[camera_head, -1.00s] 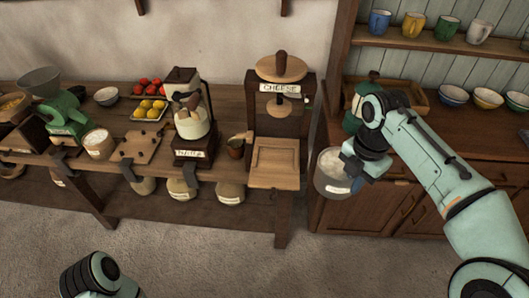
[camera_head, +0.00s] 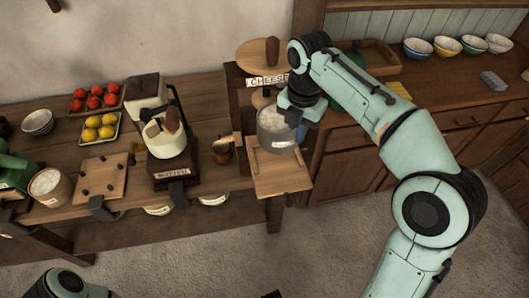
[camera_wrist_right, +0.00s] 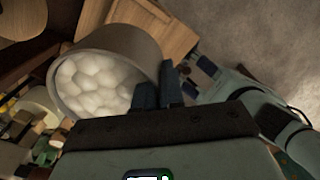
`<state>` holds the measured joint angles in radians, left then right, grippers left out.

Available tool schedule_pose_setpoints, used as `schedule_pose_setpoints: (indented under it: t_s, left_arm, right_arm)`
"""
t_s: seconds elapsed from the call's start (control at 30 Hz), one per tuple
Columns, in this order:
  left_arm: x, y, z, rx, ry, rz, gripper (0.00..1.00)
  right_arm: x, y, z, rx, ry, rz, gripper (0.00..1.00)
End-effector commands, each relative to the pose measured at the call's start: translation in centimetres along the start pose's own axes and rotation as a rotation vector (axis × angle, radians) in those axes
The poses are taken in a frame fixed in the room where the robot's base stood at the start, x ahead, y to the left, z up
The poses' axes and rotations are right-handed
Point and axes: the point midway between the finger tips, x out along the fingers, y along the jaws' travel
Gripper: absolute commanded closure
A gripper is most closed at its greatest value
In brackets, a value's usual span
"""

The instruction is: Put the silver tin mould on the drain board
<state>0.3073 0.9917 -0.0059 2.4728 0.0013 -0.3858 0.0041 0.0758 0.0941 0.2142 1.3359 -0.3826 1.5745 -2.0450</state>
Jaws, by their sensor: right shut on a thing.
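The silver tin mould (camera_head: 276,138) is a grey round pot filled with white lumps. My right gripper (camera_head: 297,113) is shut on its rim on the right side and holds it in front of the cheese press. The wooden drain board (camera_head: 281,181) juts out at the foot of the press, and the mould covers its back part in the head view. I cannot tell whether the mould touches the board. In the right wrist view the mould (camera_wrist_right: 105,75) is close beside my fingers (camera_wrist_right: 158,90), with pale wood (camera_wrist_right: 160,25) behind it. My left gripper is out of view.
The cheese press (camera_head: 258,52) stands behind the mould. A small brown jug (camera_head: 222,151) and a grinder (camera_head: 166,140) are to its left. The counter at right holds a wooden tray (camera_head: 368,58), several bowls (camera_head: 447,46) and a grey block (camera_head: 493,81).

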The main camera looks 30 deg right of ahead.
Motion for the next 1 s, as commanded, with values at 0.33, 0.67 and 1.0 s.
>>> schedule_pose_setpoints:
  t_s: [0.33,0.67,1.0]
  left_arm:
    - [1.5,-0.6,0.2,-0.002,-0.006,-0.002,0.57]
    - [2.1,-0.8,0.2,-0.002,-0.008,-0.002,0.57]
    - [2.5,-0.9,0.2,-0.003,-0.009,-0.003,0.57]
  right_arm:
    - [5.1,-0.1,0.0,0.002,0.000,0.000,1.00]
    - [8.0,-0.1,0.0,0.002,0.000,0.000,1.00]
    - [9.9,0.0,0.0,0.001,-0.002,0.003,1.00]
